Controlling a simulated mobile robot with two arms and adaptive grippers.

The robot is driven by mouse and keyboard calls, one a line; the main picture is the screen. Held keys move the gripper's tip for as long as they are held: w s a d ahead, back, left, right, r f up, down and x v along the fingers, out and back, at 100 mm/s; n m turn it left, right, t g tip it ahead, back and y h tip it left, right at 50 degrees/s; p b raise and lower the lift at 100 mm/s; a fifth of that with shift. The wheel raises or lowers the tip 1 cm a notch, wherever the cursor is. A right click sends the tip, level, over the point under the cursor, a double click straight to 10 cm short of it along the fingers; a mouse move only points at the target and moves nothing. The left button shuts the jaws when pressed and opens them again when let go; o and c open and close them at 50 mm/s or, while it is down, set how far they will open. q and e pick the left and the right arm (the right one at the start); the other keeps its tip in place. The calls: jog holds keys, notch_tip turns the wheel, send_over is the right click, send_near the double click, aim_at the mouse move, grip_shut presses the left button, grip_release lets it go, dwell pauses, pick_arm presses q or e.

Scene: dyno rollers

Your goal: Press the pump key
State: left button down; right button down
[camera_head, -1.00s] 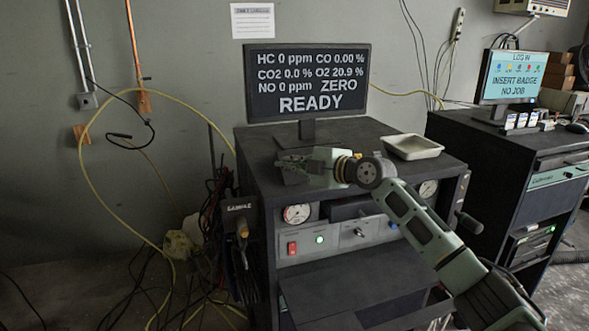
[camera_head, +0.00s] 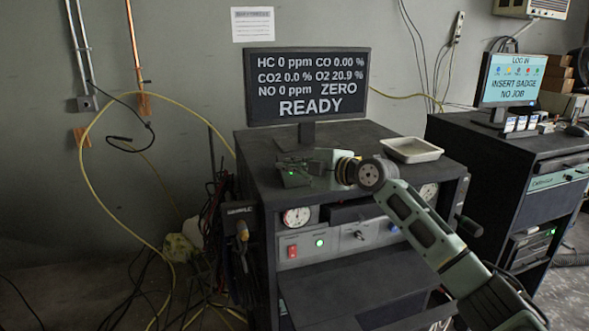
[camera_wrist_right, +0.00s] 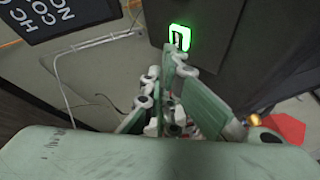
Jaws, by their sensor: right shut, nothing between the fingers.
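My right gripper (camera_head: 290,171) is above the top of the dark cabinet (camera_head: 385,135), in front of the monitor stand. It is shut and empty. In the right wrist view, the right gripper's fingertips (camera_wrist_right: 173,56) are at the lower edge of a small key with a glowing green frame (camera_wrist_right: 180,37). Its dark symbol is too small to read, so I cannot tell for sure that it is the pump key. I cannot tell whether the fingertips touch it. In the head view the gripper covers this key, with small green glints around the fingers. My left gripper is not in view.
The monitor (camera_head: 308,85) reads READY and stands behind the gripper. A pale tray (camera_head: 412,149) lies to the right on the cabinet top. Below are a red switch (camera_head: 292,251) and a green lamp (camera_head: 320,242). A second cabinet (camera_head: 500,140) stands at the right.

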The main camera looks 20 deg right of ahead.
jog(key=shift+s+r+p, duration=0.35)
jog(key=shift+r+p, duration=0.25)
jog(key=s+r+p, duration=0.2)
jog(key=s+r, duration=0.1)
jog(key=shift+d+r, duration=0.1)
jog(key=shift+r, duration=0.1)
jog(key=shift+f, duration=0.1)
